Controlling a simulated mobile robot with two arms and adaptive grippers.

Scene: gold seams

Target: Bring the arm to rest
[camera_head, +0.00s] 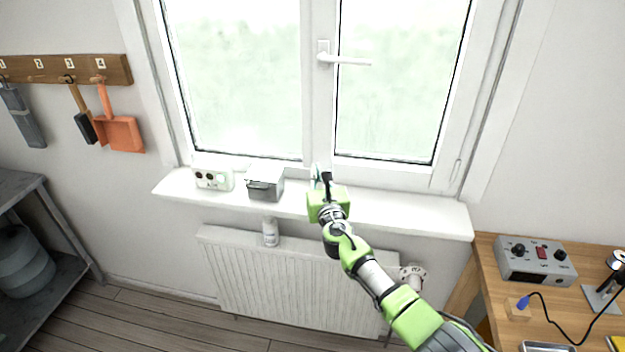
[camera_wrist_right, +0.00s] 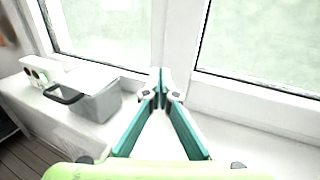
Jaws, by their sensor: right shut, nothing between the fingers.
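My right gripper (camera_head: 321,176) is raised over the white windowsill (camera_head: 400,213), in front of the window's middle post. In the right wrist view its two teal fingers (camera_wrist_right: 160,88) meet at the tips, with nothing between them. My green and black right arm reaches up to it from the lower right of the head view. My left gripper does not show in either view.
A grey box with a dark handle (camera_head: 265,184) and a white device with round dark openings (camera_head: 213,179) stand on the sill, left of the gripper. A radiator (camera_head: 290,280) hangs below. A wooden workbench (camera_head: 490,300) with a control box (camera_head: 537,262) is at right. The sill's right part is clear.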

